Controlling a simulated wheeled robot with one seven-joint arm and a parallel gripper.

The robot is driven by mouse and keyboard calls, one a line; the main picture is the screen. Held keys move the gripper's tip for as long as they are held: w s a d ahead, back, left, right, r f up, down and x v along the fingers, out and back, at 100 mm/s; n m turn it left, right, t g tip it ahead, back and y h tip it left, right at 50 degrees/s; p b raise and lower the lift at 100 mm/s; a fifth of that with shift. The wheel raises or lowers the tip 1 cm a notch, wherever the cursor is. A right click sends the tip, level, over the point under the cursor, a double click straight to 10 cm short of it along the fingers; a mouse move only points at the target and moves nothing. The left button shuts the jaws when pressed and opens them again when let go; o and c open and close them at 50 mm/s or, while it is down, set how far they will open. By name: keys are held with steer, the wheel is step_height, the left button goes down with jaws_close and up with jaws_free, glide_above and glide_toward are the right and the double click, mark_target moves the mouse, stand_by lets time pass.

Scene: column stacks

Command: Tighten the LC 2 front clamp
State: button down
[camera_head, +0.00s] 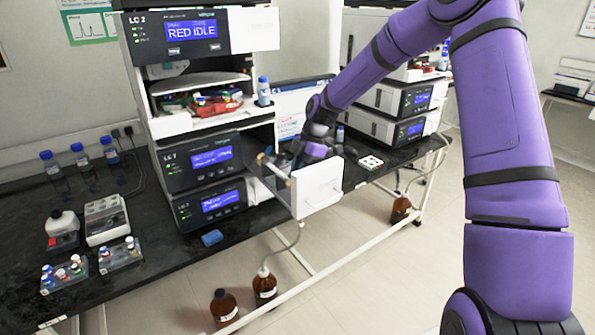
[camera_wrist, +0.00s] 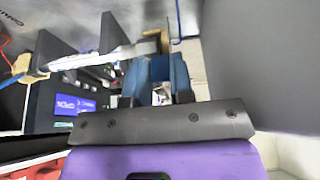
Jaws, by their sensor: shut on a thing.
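The LC 2 stack (camera_head: 200,165) stands on the black bench, its upper display reading "RED IDLE". A white-fronted door (camera_head: 318,187) with a bar handle stands open at the stack's right side. My gripper (camera_head: 298,152) is reaching in behind that door, partly hidden by it and by my own wrist. In the wrist view, my gripper's blue fingers (camera_wrist: 160,72) are closed on a small piece, taken as the front clamp, mostly hidden between them. A pale column (camera_wrist: 95,58) runs left from there, with a tan fitting (camera_wrist: 22,64) at its far end.
Dark panels (camera_wrist: 75,36) stand close beside the column, and a large grey surface (camera_wrist: 260,60) is close on the right. Blue-capped bottles (camera_head: 82,165) and vial racks (camera_head: 120,253) stand on the bench at left. Brown bottles (camera_head: 265,283) are on the floor below.

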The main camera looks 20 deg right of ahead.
steer(key=shift+w+d+f+g+y, duration=0.1)
steer(key=shift+d+f+g+y, duration=0.15)
steer(key=shift+y, duration=0.45)
steer(key=shift+w+d+f+g+y, duration=0.15)
steer(key=shift+d+y, duration=0.15)
steer(key=shift+y, duration=0.4)
steer(key=shift+s+d+f+g+y, duration=0.1)
steer(key=shift+d+f+g+y, duration=0.15)
steer(key=shift+y, duration=0.45)
steer(key=c, duration=1)
jaws_free()
steer(key=shift+w+d+r, duration=0.1)
steer(key=v, duration=1)
steer(key=shift+d, duration=0.3)
steer(key=shift+r, duration=0.15)
